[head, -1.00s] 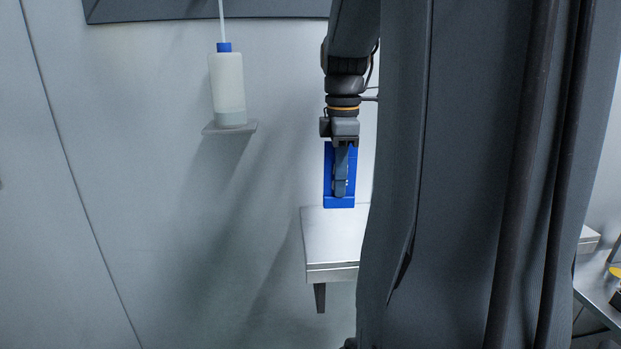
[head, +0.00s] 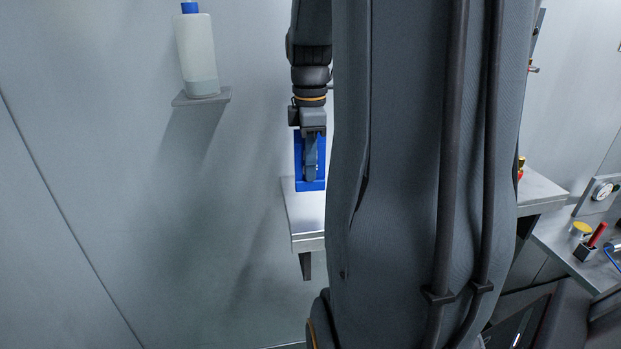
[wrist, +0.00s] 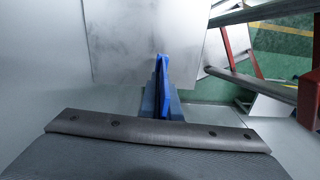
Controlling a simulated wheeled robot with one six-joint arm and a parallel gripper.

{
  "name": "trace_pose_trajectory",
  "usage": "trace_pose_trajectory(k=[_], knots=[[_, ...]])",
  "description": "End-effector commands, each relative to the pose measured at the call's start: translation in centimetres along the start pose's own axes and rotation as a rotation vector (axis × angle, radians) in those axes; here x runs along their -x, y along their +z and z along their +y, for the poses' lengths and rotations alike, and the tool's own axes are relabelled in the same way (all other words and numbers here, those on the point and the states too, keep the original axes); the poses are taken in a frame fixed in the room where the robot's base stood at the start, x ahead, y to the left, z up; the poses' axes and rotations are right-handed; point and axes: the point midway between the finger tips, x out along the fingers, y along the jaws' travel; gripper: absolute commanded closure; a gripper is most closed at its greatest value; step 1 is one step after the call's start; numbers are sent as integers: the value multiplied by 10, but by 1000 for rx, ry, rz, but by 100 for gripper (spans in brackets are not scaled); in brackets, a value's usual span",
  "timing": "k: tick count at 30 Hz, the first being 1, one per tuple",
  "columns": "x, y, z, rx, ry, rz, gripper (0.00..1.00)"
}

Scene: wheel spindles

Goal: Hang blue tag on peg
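The blue tag (head: 299,163) is a flat upright slab with a thicker lower edge. It is partly covered by one grey-blue finger of my gripper (head: 311,172) in the head view. In the wrist view the tag (wrist: 164,73) shows almost edge-on between the two fingers of my gripper (wrist: 162,108), which look closed on it. The tag is at the left end of a metal shelf; I cannot tell whether its lower edge touches the shelf. I cannot make out the peg in either view.
The metal shelf (head: 303,219) runs behind my arm. A white bottle with a blue cap (head: 196,55) stands on a small wall ledge (head: 201,98) to the left. A lower bench at right holds a gauge (head: 602,190) and a yellow-topped item (head: 580,229).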

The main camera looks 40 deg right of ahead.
Motion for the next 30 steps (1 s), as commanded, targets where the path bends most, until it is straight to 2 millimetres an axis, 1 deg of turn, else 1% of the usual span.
trace_pose_trajectory(k=[6, 12, 26, 27, 29, 30], knots=[[-29, 1, -2, -1, -6, 0, 100], [-44, 1, -1, -2, -1, 0, 100], [-51, 1, 0, -2, -1, 0, 100], [-51, 1, 0, -2, 0, 0, 92], [-51, 1, 0, -2, 0, 0, 82], [-51, 1, 0, -2, 0, 0, 78]])
